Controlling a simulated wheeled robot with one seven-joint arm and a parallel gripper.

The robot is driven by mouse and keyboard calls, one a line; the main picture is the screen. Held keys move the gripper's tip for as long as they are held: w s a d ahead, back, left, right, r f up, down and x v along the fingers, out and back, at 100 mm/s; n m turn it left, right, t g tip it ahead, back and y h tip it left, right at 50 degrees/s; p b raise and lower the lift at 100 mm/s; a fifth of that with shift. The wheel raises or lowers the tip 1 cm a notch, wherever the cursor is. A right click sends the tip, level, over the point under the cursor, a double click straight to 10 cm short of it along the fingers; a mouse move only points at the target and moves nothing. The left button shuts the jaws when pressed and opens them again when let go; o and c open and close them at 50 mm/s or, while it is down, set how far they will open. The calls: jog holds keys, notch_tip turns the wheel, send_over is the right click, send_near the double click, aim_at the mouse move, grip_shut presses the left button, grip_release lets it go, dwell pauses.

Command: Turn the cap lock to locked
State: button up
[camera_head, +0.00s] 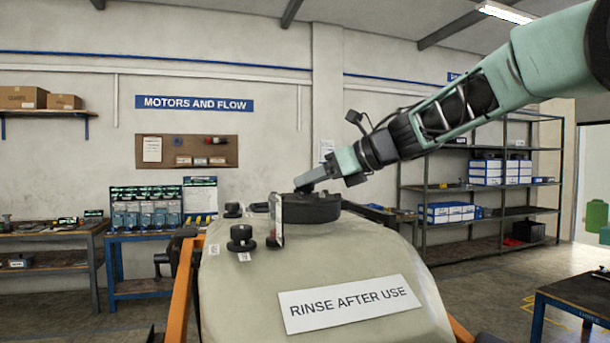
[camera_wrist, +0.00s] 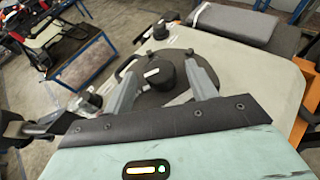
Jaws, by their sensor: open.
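The pale tank (camera_head: 235,285) carries a wide round black cap (camera_head: 318,212) on top. In the wrist view the cap (camera_wrist: 145,98) is a dark disc with a raised black knob (camera_wrist: 160,73) in its middle; a pale mark shows beside the knob. My gripper (camera_head: 304,186) reaches down from the upper right to the cap. In the wrist view my gripper (camera_wrist: 162,72) is open, with one grey finger on each side of the knob. I cannot tell whether the fingers touch it. The lock's marking is too small to read.
Smaller black knobs (camera_head: 241,240) stand on the tank left of the cap, close to an upright narrow plate (camera_head: 277,218). An orange frame (camera_head: 181,290) borders the tank. Shelving (camera_head: 480,190) and benches (camera_head: 145,237) stand farther back.

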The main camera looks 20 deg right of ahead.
jog(key=shift+x, duration=1.35)
jog(key=c, duration=1)
